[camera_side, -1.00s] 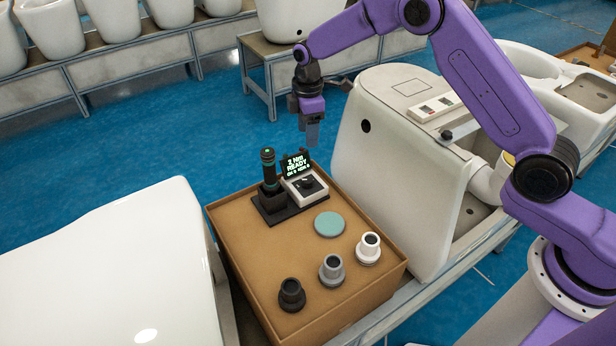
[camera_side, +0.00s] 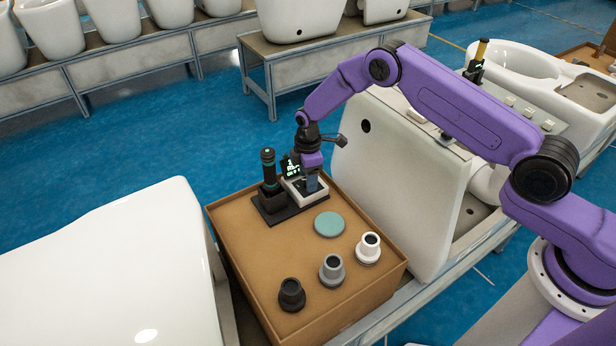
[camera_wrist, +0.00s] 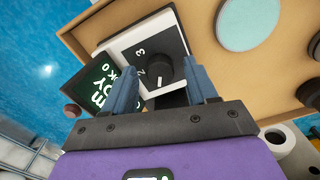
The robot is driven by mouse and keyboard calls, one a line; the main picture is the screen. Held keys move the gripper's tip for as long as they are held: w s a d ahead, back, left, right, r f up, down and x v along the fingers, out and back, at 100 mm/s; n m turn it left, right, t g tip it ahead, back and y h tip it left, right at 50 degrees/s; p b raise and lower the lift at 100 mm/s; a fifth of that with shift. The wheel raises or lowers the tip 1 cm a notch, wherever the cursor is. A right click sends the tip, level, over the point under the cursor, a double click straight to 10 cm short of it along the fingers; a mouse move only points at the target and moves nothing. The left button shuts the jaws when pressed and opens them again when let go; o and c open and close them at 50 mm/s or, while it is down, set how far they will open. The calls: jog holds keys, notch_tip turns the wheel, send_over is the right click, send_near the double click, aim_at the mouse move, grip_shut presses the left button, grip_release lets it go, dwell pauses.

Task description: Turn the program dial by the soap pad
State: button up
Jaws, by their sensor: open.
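The program dial is a black knob (camera_wrist: 159,68) on a small white box (camera_wrist: 118,45) with the numbers 2 and 3 beside it. The white box also shows in the side view (camera_side: 293,189), partly hidden by my gripper. My gripper (camera_side: 312,186) points down over the box. In the wrist view its two blue-grey fingers (camera_wrist: 163,88) are apart, one on each side of the knob. I cannot tell whether they touch it. The round green soap pad (camera_side: 329,224) lies flat on the brown tray and shows in the wrist view (camera_wrist: 248,22).
A black handheld tool (camera_side: 268,168) stands upright in a holder left of the dial box. A small display (camera_wrist: 95,92) stands behind the box. Black (camera_side: 291,295), grey (camera_side: 332,271) and white (camera_side: 368,248) cone-shaped parts stand near the brown tray's (camera_side: 238,250) front. White ceramic bodies flank the tray.

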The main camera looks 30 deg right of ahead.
jog(key=shift+f, duration=0.3)
jog(key=c, duration=1.1)
jog(key=shift+o, duration=0.2)
